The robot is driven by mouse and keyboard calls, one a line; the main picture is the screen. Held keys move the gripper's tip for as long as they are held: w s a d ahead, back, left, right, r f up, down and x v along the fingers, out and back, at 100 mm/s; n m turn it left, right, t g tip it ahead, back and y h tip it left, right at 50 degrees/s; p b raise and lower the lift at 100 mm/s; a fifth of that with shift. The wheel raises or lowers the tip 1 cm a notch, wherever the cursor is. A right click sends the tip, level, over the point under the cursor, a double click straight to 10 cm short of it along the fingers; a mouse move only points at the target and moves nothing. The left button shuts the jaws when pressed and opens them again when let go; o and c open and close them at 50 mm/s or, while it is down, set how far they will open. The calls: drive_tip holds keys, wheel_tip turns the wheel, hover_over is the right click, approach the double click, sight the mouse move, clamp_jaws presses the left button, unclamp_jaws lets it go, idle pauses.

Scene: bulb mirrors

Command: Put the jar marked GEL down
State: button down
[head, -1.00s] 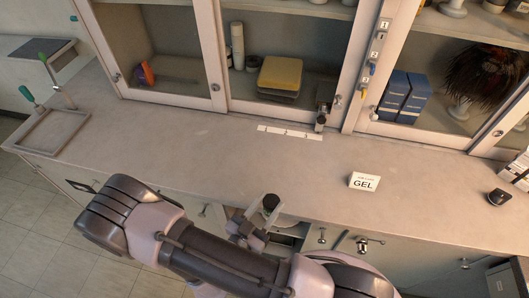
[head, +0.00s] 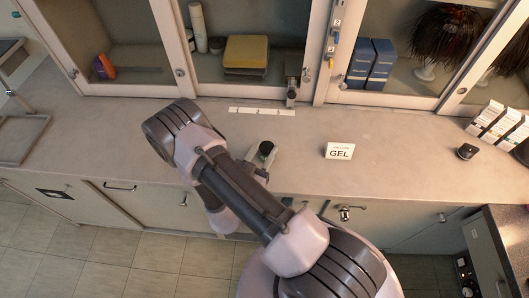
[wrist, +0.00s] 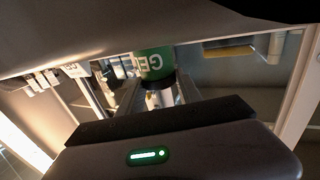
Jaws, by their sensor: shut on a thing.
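The jar marked GEL (wrist: 153,63) is green with white letters in the wrist view, where my gripper (wrist: 150,98) is shut on it. In the head view the dark round top of the jar (head: 266,147) shows at the end of my gripper (head: 260,158), over the front part of the counter (head: 400,135). My arm hides part of the jar there. I cannot tell whether its base touches the counter. A white card reading GEL (head: 339,151) stands on the counter to the right of the jar, apart from it.
A white numbered strip (head: 262,111) lies at the back of the counter. Cabinets with blue binders (head: 370,63) and a yellow stack (head: 246,53) stand behind. A small black object (head: 466,152) and boxes (head: 497,122) are at the right. The counter around the card is clear.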

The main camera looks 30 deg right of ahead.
drive_tip(key=shift+f, duration=0.25)
drive_tip(key=c, duration=0.8)
unclamp_jaws()
